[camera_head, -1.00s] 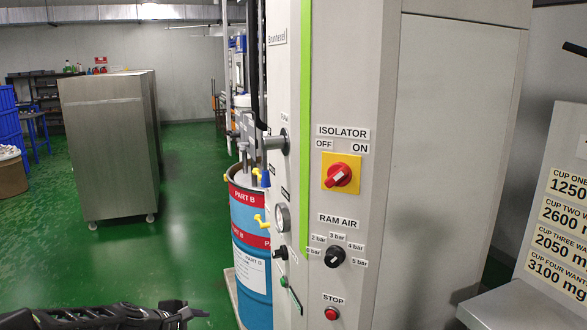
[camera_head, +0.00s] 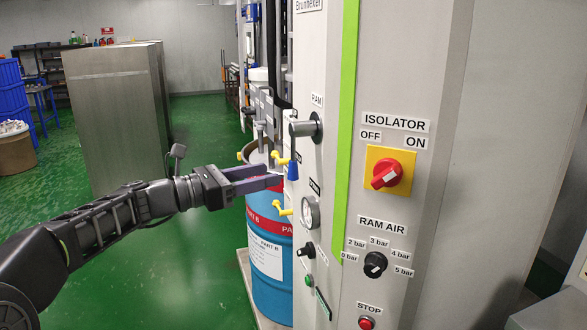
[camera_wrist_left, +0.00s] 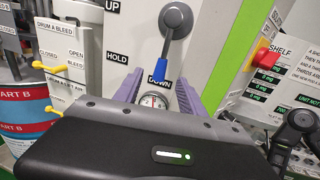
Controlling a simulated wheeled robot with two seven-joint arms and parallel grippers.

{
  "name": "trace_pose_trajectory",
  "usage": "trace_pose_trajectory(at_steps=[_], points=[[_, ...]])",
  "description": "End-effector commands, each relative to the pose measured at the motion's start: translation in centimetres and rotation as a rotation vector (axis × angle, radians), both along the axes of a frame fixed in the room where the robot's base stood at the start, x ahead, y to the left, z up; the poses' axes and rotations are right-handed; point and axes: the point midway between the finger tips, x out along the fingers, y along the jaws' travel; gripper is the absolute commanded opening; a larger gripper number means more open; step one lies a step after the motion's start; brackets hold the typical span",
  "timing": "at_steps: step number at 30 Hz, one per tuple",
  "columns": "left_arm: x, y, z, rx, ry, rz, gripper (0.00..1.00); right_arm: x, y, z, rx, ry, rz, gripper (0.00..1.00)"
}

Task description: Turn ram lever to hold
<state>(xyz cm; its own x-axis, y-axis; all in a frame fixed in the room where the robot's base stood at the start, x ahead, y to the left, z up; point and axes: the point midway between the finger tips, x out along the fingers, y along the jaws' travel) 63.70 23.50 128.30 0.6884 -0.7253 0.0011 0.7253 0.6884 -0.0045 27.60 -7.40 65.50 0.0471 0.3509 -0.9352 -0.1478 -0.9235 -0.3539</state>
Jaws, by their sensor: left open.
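The ram lever (camera_head: 302,129) is on the side face of the grey cabinet, under a RAM label. It has a grey hub and arm with a blue tip (camera_head: 293,168). In the left wrist view the lever (camera_wrist_left: 170,45) hangs down, slightly left, its blue tip at the DOWN label (camera_wrist_left: 152,80). The HOLD label (camera_wrist_left: 118,57) is to its left and UP (camera_wrist_left: 113,6) is higher. My left gripper (camera_head: 278,178) is open, its fingertips close to the blue tip. In the left wrist view the tip appears between the purple fingers; contact cannot be told. My right gripper is not in view.
A gauge (camera_head: 310,212) sits under the lever. The front panel has a red isolator knob (camera_head: 386,175). Green floor at left is open.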

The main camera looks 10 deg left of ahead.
Motion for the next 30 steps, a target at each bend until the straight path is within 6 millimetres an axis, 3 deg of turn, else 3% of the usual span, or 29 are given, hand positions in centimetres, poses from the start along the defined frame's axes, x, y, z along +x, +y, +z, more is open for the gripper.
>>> trace_pose_trajectory(at_steps=[8,21,30], points=[[0.8,-0.9,0.1,0.001,0.000,-0.002,0.48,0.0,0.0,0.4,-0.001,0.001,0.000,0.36],[5.0,-5.2,0.1,0.002,-0.001,0.000,0.48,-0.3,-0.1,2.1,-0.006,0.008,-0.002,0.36],[5.4,-5.7,-0.1,0.004,-0.001,0.002,0.48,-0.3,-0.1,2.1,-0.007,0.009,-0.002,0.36]])
